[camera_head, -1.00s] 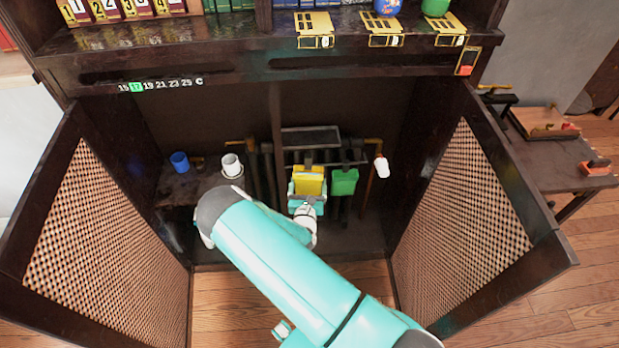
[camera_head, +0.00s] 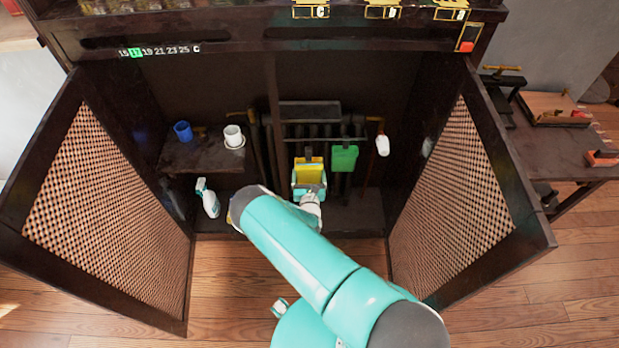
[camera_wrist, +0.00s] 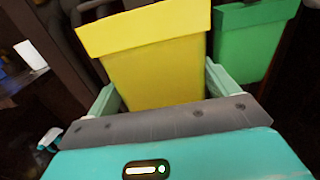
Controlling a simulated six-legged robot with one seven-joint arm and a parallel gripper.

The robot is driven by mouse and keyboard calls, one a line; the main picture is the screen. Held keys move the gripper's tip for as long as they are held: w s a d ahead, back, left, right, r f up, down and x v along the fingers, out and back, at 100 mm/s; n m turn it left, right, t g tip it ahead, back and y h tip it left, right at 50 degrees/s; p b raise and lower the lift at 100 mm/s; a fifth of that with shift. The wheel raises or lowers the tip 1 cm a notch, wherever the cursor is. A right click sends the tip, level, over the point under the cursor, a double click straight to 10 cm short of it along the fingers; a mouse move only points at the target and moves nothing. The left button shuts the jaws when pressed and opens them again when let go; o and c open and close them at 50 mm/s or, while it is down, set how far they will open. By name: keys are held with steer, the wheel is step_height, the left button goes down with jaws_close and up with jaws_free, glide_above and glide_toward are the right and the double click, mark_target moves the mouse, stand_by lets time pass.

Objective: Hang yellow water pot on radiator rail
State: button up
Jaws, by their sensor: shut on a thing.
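The yellow water pot (camera_head: 309,169) is in front of the radiator inside the open cabinet. In the wrist view the yellow pot (camera_wrist: 155,60) stands between the two teal fingers of my gripper (camera_wrist: 163,88), which is shut on it. My gripper (camera_head: 309,180) is below the rail in the head view. The radiator rail (camera_head: 325,139) runs across above the pot. A dark hook part shows above the pot; I cannot tell whether it touches the rail. A green pot (camera_head: 344,159) hangs from the rail just right of the yellow one and sits slightly higher.
A small shelf (camera_head: 190,158) at left holds a blue cup (camera_head: 183,131) and a white cup (camera_head: 234,137). A spray bottle (camera_head: 208,198) stands on the cabinet floor. Mesh doors stand open at left (camera_head: 105,210) and right (camera_head: 460,200). A white object (camera_head: 382,145) is right of the radiator.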

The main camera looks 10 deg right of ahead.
steer(key=w+d+f, duration=0.1)
steer(key=w, duration=0.6)
steer(key=shift+d+f, duration=0.2)
steer(key=shift+f, duration=0.15)
stand_by(0.4)
steer(key=o, duration=0.7)
steer(key=s+a, duration=0.1)
steer(key=s, duration=0.8)
steer(key=s+a, duration=0.1)
steer(key=s, duration=0.3)
steer(key=shift+s+a, duration=0.3)
steer(key=shift+a, duration=0.05)
